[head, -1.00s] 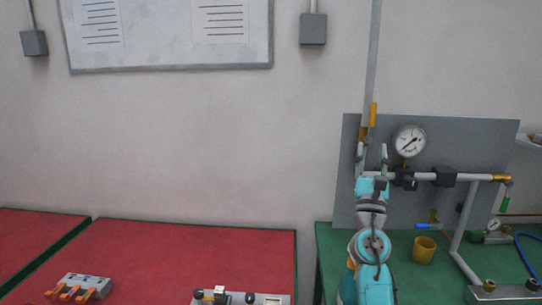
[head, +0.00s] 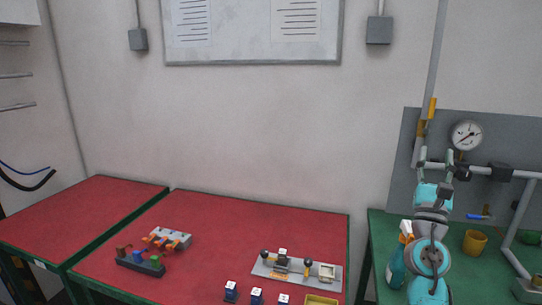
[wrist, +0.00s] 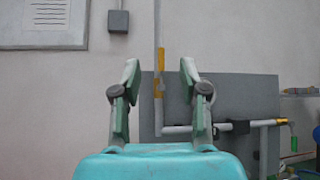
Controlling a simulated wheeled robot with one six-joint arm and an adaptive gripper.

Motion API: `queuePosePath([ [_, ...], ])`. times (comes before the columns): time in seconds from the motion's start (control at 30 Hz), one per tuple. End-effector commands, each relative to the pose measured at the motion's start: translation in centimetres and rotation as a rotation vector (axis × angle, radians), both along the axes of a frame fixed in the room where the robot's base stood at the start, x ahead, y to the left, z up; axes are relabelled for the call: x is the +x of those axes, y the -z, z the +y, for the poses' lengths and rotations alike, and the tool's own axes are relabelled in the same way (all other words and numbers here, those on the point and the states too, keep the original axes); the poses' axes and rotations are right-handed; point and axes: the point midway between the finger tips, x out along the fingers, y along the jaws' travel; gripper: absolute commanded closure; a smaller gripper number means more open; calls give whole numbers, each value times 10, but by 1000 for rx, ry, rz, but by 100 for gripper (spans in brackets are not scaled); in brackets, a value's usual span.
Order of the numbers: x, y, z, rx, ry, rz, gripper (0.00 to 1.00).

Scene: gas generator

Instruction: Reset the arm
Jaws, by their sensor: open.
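My gripper (head: 435,163) is at the right of the head view, raised in front of the grey panel (head: 408,150) at the back of the green table (head: 385,228). Its two fingers point up and stand apart with nothing between them. In the wrist view my gripper (wrist: 160,80) also shows open and empty, with the wall, a vertical pipe and a yellow valve handle (wrist: 161,60) behind the gap. My turquoise arm hides part of the green table and part of a turquoise spray bottle (head: 397,268).
A pressure gauge (head: 467,135) and grey pipes (head: 525,215) are on the panel. A yellow cup (head: 474,242) stands on the green table. The red table (head: 240,220) to the left holds switch blocks, a grey fixture (head: 297,272) and small blue blocks. Its back part is clear.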

Motion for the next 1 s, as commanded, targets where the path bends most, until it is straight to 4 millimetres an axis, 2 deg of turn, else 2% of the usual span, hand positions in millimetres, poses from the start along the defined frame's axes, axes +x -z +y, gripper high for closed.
queuePosePath([
  [0.27, -3, 27, 6, 55, -66, 14, 57],
  [0.57, -12, 79, 20, 172, -195, 38, 57],
  [0.77, -27, 134, 35, 311, -328, 62, 57],
  [0.87, -42, 173, 48, 420, -424, 79, 57],
  [1.0, -72, 231, 69, 613, -570, 99, 57],
])
